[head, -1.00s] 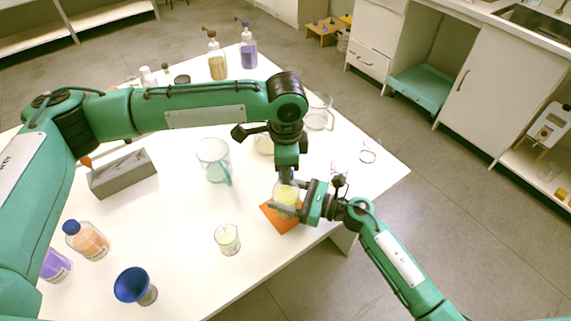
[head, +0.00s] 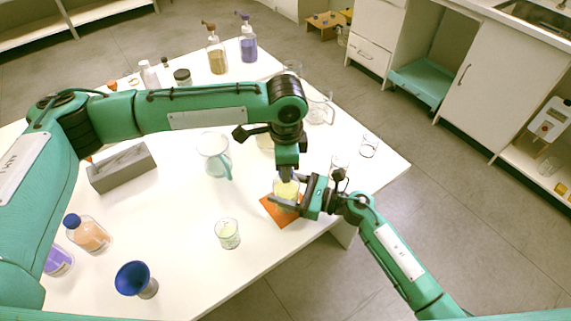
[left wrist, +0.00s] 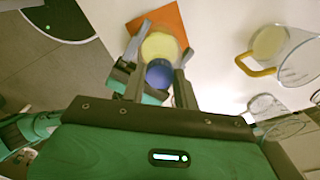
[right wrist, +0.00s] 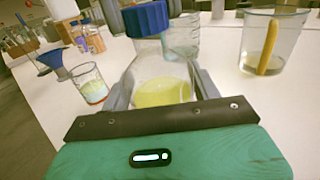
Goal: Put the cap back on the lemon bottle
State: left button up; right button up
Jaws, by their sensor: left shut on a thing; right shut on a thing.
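The lemon bottle (right wrist: 160,88), clear with pale yellow liquid, stands upright at the orange mat (head: 272,214). My right gripper (head: 286,199) is shut around its body from the right. The blue cap (right wrist: 146,18) sits at the top of the bottle neck in the right wrist view; whether it is fully seated cannot be told. My left gripper (left wrist: 158,82) points down from above and is shut on the cap, with the yellow bottle body just beyond it in the left wrist view. In the head view the left gripper and arm hide the cap.
A blue funnel (head: 133,278), an orange bottle (head: 88,235) and a grey box (head: 122,168) are farther left. The table's front edge runs close by the mat.

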pick_arm(q)
jog(key=shift+f, duration=0.55)
pick_arm(e)
grip_shut()
pick_arm(q)
jog(key=m, duration=0.7)
jog(key=shift+m, duration=0.3)
jog(key=m, duration=1.2)
jog(key=shift+w, duration=0.1)
jog(key=m, duration=0.6)
jog(key=shift+d+m, duration=0.1)
jog(key=shift+m, duration=0.2)
jog(key=m, duration=0.6)
